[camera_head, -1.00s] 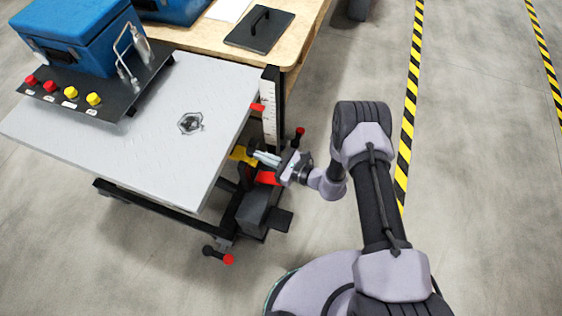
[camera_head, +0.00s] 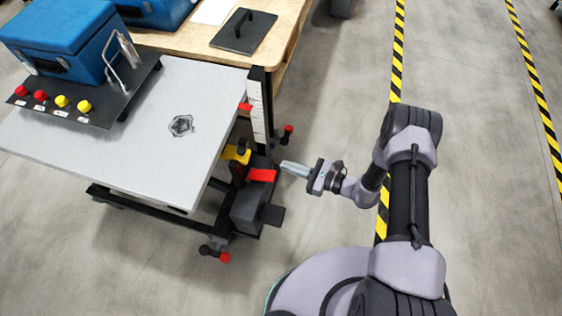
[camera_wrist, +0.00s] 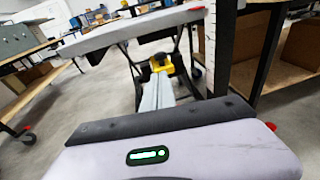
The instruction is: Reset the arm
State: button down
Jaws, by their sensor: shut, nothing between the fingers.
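My gripper (camera_head: 290,168) is shut and empty. In the head view it hangs in free air just right of the lift cart, pointing left, clear of the red pedal (camera_head: 262,175) and the yellow pedal (camera_head: 237,154). In the wrist view my closed fingers (camera_wrist: 158,93) point forward at the yellow pedal (camera_wrist: 161,64), which is beyond them. My arm reaches in from the lower right, with its elbow over the floor.
The cart's grey tabletop (camera_head: 150,145) carries a blue case (camera_head: 62,45) on a dark panel with red and yellow knobs. A wooden table (camera_head: 283,38) holds a black plate (camera_head: 243,31). Striped tape (camera_head: 391,120) crosses the floor. The floor right of the cart is open.

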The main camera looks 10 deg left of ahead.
dwell(0.4)
notch_tip(320, 180, up, 26)
jog(key=s+d+n+g+h, duration=0.2)
jog(key=s+n+g+h, duration=0.15)
jog(key=n+g, duration=0.45)
jog(key=s+d+r+n+t+h, duration=0.8)
jog(key=s+d+r+t+h, duration=0.2)
jog(key=s+d+r, duration=0.3)
notch_tip(320, 180, up, 2)
jog(key=shift+s+d+r, duration=0.15)
jog(key=shift+d+r, duration=0.1)
jog(key=shift+d, duration=0.5)
